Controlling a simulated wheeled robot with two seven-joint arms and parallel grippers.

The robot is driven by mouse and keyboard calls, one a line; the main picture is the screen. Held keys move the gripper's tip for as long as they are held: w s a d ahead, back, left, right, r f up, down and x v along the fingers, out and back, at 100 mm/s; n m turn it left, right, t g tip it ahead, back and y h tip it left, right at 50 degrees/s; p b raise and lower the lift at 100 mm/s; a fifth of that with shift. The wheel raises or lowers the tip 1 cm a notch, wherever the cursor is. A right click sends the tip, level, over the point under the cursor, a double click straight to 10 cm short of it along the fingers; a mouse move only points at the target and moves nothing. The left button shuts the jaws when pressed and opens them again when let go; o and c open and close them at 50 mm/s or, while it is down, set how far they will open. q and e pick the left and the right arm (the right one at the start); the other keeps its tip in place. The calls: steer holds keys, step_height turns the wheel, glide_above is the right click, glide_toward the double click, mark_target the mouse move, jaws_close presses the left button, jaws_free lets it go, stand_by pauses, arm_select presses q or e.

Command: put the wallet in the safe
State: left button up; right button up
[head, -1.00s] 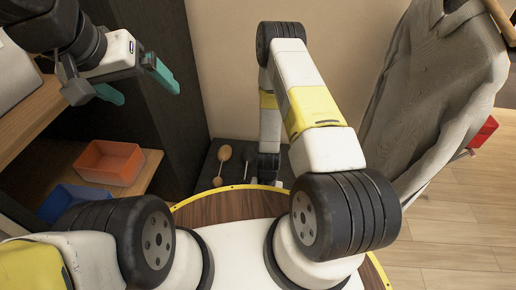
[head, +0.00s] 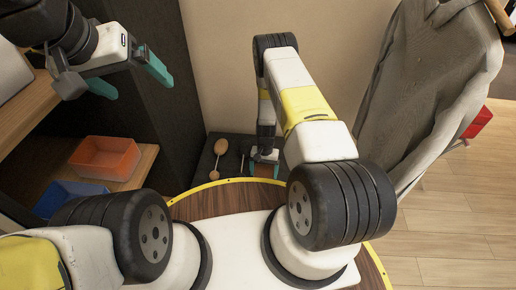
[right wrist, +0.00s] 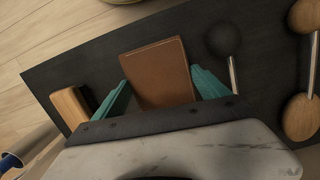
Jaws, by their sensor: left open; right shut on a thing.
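The brown wallet (right wrist: 157,70) is between the teal fingers of my right gripper (right wrist: 158,78), which is shut on it, over a dark flat surface. I cannot tell whether the wallet still touches that surface. My left gripper (head: 128,82) is open and empty at the upper left, in front of the dark cabinet side. I cannot make out the safe for certain; a grey box (head: 12,72) is cut off at the left edge.
The dark surface (right wrist: 265,75) also bears a black ball-headed item (right wrist: 223,39), wooden-ended items (right wrist: 302,117) and a wooden brush (right wrist: 70,108). An orange tray (head: 104,158) and a blue tray (head: 66,196) sit on the left shelf. A grey draped cloth (head: 430,90) hangs at right.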

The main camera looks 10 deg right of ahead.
steer(key=shift+w+f, duration=0.1)
steer(key=shift+f, duration=0.4)
steer(key=o, duration=1.3)
steer(key=shift+f, duration=0.1)
steer(key=shift+c, duration=0.2)
step_height(320, 180, up, 44)
steer(key=w+a+f+n+t+y, duration=0.1)
steer(key=n+t+y, duration=0.1)
steer(key=t, duration=0.1)
steer(key=s+r+n+t, duration=0.1)
steer(key=s+r, duration=0.4)
steer(key=r, duration=0.3)
steer(key=s+r+t, duration=0.2)
steer(key=s+r, duration=0.3)
steer(key=r, duration=0.2)
steer(key=s+r+n+t, duration=0.1)
steer(key=s+r, duration=0.4)
steer(key=s, duration=0.7)
steer(key=shift+s+d+r+n+t, duration=0.25)
steer(key=shift+r+n+t, duration=0.1)
steer(key=shift+n, duration=0.15)
